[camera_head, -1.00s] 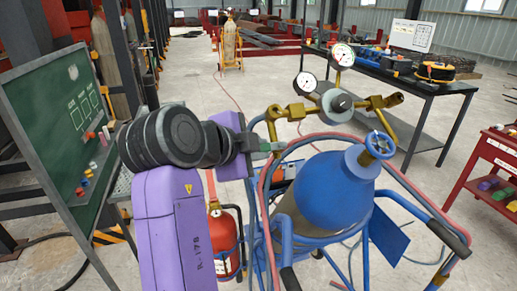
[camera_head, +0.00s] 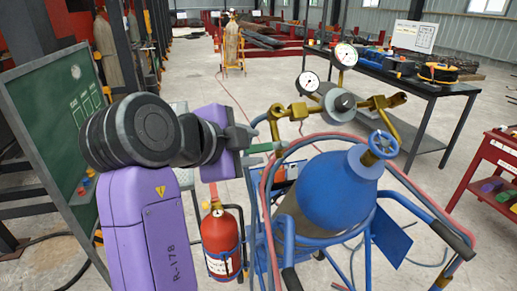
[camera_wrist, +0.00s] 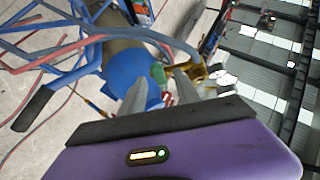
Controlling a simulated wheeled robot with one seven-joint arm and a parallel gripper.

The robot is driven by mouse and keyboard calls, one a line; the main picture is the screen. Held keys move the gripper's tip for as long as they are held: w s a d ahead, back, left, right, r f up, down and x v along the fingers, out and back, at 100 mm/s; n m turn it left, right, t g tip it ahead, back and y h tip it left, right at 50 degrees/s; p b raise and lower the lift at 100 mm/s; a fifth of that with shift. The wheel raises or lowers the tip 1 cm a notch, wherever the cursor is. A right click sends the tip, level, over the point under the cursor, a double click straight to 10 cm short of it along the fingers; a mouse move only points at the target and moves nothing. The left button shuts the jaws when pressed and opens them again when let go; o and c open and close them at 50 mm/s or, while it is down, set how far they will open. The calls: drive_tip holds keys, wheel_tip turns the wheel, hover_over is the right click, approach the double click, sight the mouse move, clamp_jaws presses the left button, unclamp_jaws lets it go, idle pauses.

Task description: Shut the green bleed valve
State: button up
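The green bleed valve (camera_head: 263,147) shows as a small green piece below the left end of the brass manifold (camera_head: 290,112). In the wrist view the green piece (camera_wrist: 158,73) lies beyond and between my two grey fingertips, beside the blue cylinder. My gripper (camera_head: 250,149) is just left of the valve in the head view. In the wrist view my gripper (camera_wrist: 162,83) has its fingers apart with a gap between them, and nothing is clearly held. Whether a finger touches the valve, and the valve's exact setting, I cannot tell.
The blue cylinder (camera_head: 335,190) with a blue handwheel (camera_head: 383,145) stands in a blue tubular frame. Pink hoses (camera_head: 264,200) loop close by. Two gauges (camera_head: 345,54) rise above the manifold. A red extinguisher (camera_head: 220,240) stands below my arm, and a green board (camera_head: 50,120) is at left.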

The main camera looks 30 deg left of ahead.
drive_tip(key=v, duration=0.3)
drive_tip(key=shift+s+r, duration=0.1)
drive_tip(key=shift+s, duration=0.1)
idle(0.4)
